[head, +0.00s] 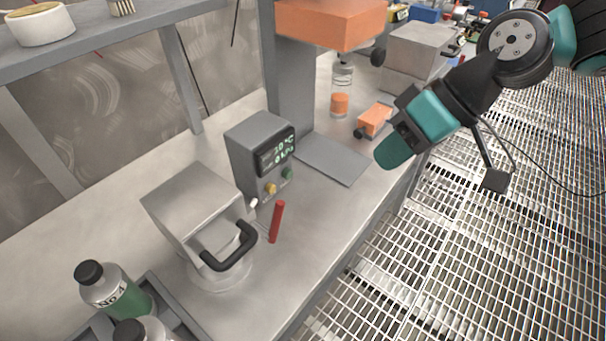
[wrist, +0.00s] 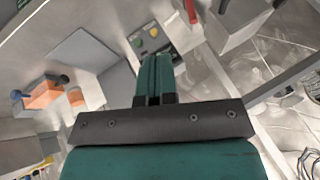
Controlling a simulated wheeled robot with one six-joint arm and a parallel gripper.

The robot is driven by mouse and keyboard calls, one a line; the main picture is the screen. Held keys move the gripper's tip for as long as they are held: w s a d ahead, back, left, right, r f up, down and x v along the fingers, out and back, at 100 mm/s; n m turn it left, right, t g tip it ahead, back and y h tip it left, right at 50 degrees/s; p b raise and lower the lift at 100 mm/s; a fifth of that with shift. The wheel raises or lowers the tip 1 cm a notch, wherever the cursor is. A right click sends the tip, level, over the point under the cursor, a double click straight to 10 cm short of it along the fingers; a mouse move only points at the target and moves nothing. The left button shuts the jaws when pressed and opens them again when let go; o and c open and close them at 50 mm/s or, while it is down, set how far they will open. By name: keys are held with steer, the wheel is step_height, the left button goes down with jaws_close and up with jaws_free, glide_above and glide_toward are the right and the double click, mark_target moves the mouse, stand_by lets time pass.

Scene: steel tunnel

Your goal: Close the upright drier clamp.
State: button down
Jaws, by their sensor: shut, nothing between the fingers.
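A grey metal drier box (head: 195,208) with a black bar handle (head: 232,250) stands on the bench at the left in the head view. A red lever (head: 277,222), which looks like the clamp's handle, stands upright to its right. Part of a red piece also shows at the top of the wrist view (wrist: 190,10). How the lever joins the drier cannot be made out. My gripper (head: 390,153) hangs over the bench's right edge, well apart from the lever. In the wrist view its teal fingers (wrist: 154,72) are together with nothing between them.
A grey control box (head: 262,150) with a lit display and buttons stands behind the lever. A flat grey plate (head: 330,158) lies right of it. An orange block (head: 374,120) and a glass bottle (head: 341,90) stand farther back. Bottles (head: 112,290) stand at the lower left.

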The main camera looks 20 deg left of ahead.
steer(key=s+a+f+n+p, duration=0.1)
steer(key=s+a+f+p, duration=0.1)
steer(key=a+f, duration=0.7)
steer(key=shift+s+a+f+g+y+p, duration=0.15)
steer(key=shift+s+a+g+y+p, duration=0.4)
steer(key=shift+a, duration=1.2)
